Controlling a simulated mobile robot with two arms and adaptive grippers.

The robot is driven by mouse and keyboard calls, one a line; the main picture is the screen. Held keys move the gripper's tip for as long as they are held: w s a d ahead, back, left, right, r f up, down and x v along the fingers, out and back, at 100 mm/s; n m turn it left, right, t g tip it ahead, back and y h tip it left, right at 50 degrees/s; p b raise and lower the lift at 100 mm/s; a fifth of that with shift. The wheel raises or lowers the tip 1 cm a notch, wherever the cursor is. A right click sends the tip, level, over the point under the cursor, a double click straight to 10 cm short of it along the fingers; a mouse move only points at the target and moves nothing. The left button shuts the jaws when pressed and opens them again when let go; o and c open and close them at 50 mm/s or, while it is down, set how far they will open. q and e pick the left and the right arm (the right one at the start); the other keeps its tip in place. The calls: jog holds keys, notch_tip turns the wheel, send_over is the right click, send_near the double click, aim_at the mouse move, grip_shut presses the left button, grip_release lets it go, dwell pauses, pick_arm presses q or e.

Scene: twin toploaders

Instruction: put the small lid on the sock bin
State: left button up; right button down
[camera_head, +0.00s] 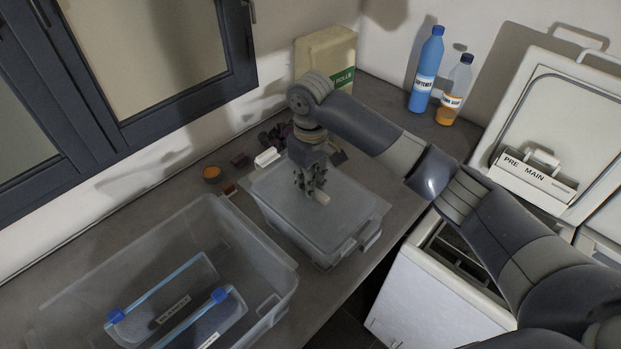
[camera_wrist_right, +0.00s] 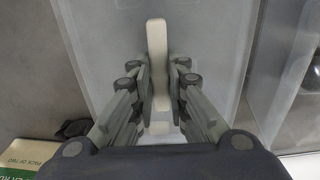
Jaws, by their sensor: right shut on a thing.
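The small lid (camera_head: 285,200) is a translucent grey panel with a pale bar handle (camera_head: 321,197). It lies over the top of the sock bin (camera_head: 295,239), a translucent box on the counter. I cannot tell whether its edges sit on the rim or slightly above it. My right gripper (camera_head: 314,192) points down over the lid and is shut on its handle. In the right wrist view the handle (camera_wrist_right: 158,62) runs between the two fingers, with the lid (camera_wrist_right: 110,50) beneath. The far rim is partly hidden by my right arm. My left gripper is not in view.
A large open clear bin (camera_head: 265,255) with blue-clipped bags stands at the front left. Dark socks (camera_head: 275,135), a white block (camera_head: 267,157) and an orange-topped jar (camera_head: 212,173) lie behind. A carton (camera_head: 325,55), bottles (camera_head: 427,70) and an open washer (camera_head: 440,285) stand further right.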

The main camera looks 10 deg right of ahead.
jog(key=c, duration=1.6)
grip_release()
jog(key=shift+o, duration=0.2)
jog(key=shift+r, duration=0.2)
notch_tip(320, 180, up, 6)
jog(key=shift+r+b, duration=0.15)
jog(key=shift+b, duration=1)
notch_tip(320, 180, up, 6)
jog(key=shift+r, duration=0.15)
